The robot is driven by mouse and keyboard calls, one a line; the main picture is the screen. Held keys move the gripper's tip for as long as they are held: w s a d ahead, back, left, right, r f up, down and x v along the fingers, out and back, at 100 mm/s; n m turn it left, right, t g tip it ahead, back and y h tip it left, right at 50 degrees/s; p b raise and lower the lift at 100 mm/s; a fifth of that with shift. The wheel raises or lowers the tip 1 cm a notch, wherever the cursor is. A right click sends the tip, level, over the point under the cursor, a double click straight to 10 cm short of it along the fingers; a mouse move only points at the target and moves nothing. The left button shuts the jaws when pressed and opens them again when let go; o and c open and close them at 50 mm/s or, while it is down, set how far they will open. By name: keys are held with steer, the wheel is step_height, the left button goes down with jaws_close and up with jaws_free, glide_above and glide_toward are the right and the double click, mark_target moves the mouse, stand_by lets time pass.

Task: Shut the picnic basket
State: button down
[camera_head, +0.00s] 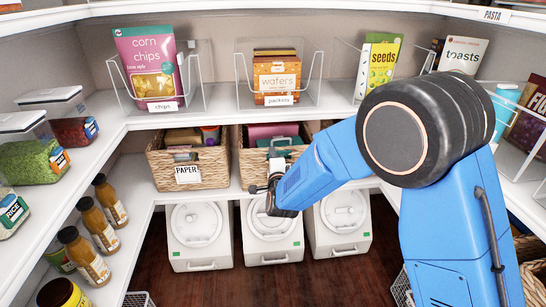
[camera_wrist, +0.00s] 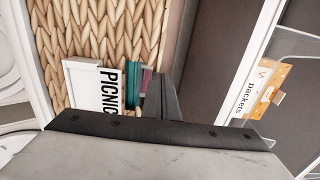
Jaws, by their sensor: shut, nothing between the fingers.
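My gripper (camera_head: 277,166) is shut and empty at the front of this basket. In the wrist view the dark fingers (camera_wrist: 163,92) overlap the basket's upper edge; whether they touch it I cannot tell.
White lidded bins (camera_head: 268,232) stand below the shelf. Bottles (camera_head: 85,255) line the left shelf. The wooden floor (camera_head: 270,288) in front is clear.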

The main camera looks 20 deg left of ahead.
steer(key=x, duration=0.3)
steer(key=shift+w+a+r, duration=0.1)
steer(key=shift+w+r, duration=0.1)
steer(key=shift+r, duration=0.05)
